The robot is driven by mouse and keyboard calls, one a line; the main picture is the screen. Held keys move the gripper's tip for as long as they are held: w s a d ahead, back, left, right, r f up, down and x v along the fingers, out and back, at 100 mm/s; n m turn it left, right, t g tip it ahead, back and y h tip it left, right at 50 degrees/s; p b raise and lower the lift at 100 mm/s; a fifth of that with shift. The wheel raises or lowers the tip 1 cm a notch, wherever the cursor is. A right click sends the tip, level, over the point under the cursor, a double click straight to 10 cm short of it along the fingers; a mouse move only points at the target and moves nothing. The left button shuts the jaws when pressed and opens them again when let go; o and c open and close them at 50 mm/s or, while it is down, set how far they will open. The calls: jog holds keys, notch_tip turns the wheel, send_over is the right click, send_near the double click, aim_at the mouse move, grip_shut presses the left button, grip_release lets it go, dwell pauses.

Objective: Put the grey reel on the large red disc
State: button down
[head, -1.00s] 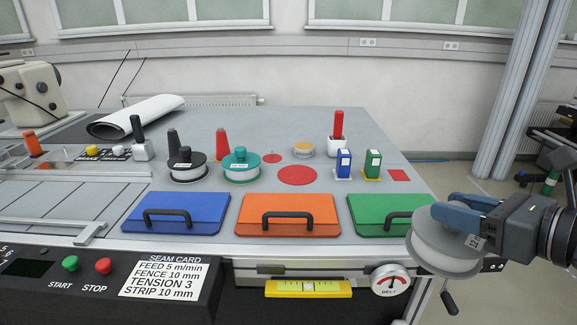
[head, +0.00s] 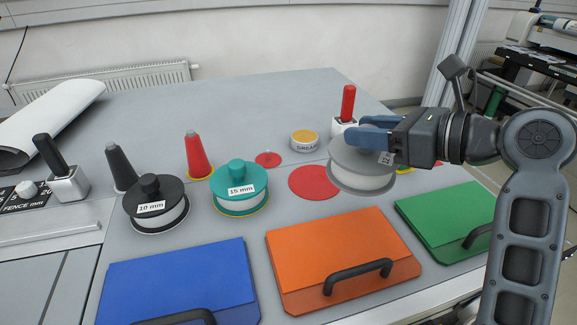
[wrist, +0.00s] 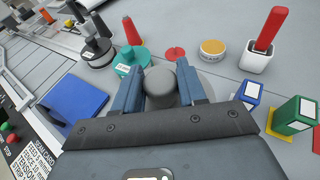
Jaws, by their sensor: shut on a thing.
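The grey reel (head: 361,172) is in my gripper (head: 368,135), to the right of the large red disc (head: 313,183) in the head view. The gripper is shut on the reel's grey knob, which shows between the fingers in the wrist view (wrist: 161,86). The reel overlaps the disc's right edge in the picture and seems held above the table; the height is hard to tell. The large red disc is flat, bare on its left part. In the wrist view it is hidden behind the gripper.
A teal reel (head: 238,192) and a black reel (head: 153,208) stand left of the disc. A small red disc (head: 268,159), a grease tin (head: 304,142) and a red-handled holder (head: 347,108) are behind. Blue and green boxes (wrist: 292,117) stand right. Orange lidded panel (head: 340,258) lies in front.

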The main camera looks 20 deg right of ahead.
aim_at(370, 157)
jog(key=shift+w+a+f, duration=0.55)
jog(key=shift+w+f, duration=1.25)
jog(key=shift+w, duration=0.2)
jog(key=shift+w+a+f, duration=0.55)
jog(key=shift+w+f, duration=1.25)
jog(key=shift+w, duration=0.25)
jog(key=shift+w+a+f, duration=0.55)
jog(key=shift+w+f, duration=1.25)
jog(key=shift+w, duration=0.2)
jog(key=shift+f, duration=0.15)
jog(key=c, duration=0.6)
grip_release()
jog(key=v, duration=1.2)
